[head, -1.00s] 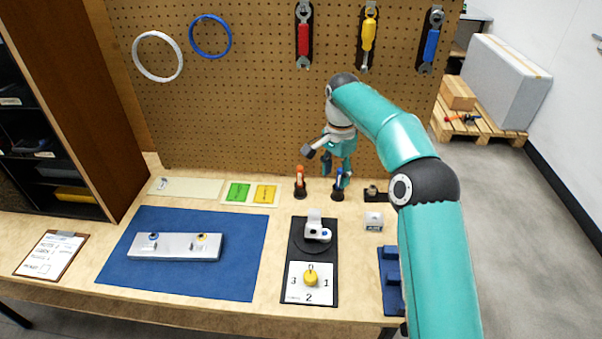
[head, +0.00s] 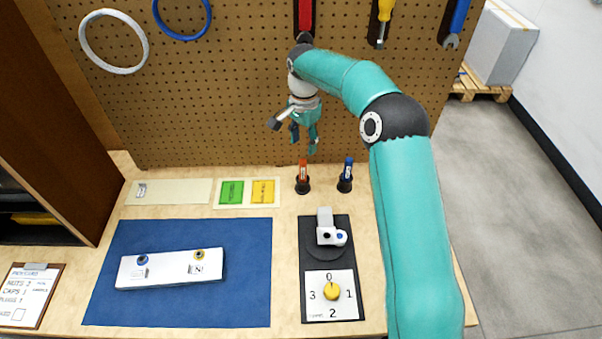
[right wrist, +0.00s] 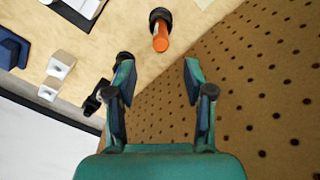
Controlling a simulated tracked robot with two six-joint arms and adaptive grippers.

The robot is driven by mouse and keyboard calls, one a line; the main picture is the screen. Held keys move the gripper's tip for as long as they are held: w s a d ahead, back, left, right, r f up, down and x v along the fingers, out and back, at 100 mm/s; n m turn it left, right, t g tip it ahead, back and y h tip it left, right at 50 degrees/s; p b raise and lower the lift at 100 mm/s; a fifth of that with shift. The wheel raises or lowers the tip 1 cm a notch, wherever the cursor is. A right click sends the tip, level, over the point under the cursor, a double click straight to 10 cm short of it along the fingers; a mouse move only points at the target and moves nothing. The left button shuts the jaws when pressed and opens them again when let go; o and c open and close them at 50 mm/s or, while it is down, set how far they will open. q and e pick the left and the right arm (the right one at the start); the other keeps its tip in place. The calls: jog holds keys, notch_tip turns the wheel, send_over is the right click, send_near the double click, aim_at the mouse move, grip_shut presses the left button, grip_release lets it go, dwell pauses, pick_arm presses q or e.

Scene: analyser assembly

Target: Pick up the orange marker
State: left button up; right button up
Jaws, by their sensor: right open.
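The orange marker (head: 303,170) stands upright in a black holder (head: 303,186) at the back of the table, near the pegboard. In the right wrist view the orange marker (right wrist: 161,38) shows beyond the fingertips, between their lines and apart from them. My right gripper (head: 304,147) is open and empty, above and just behind the marker in the head view; its fingers also show in the right wrist view (right wrist: 157,80). A blue marker (head: 347,169) stands in a second black holder to the right. My left gripper is not in view.
The pegboard (head: 250,110) rises close behind the markers, with tools and rings hung on it. A black fixture with a numbered dial (head: 332,291) stands in front. A blue mat (head: 180,305) with a white block (head: 170,268) lies at left. Green and yellow cards (head: 232,192) lie left of the markers.

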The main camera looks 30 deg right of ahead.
aim_at(303, 161)
notch_tip(303, 161, down, 6)
jog(key=shift+f+p, duration=0.25)
jog(key=shift+p, duration=0.1)
jog(key=shift+f+p, duration=0.35)
jog(key=shift+f, duration=0.15)
notch_tip(303, 161, down, 4)
jog(key=shift+r+p, duration=0.25)
jog(key=shift+p, duration=0.45)
jog(key=shift+f, duration=0.4)
jog(key=shift+a, duration=0.1)
grip_shut()
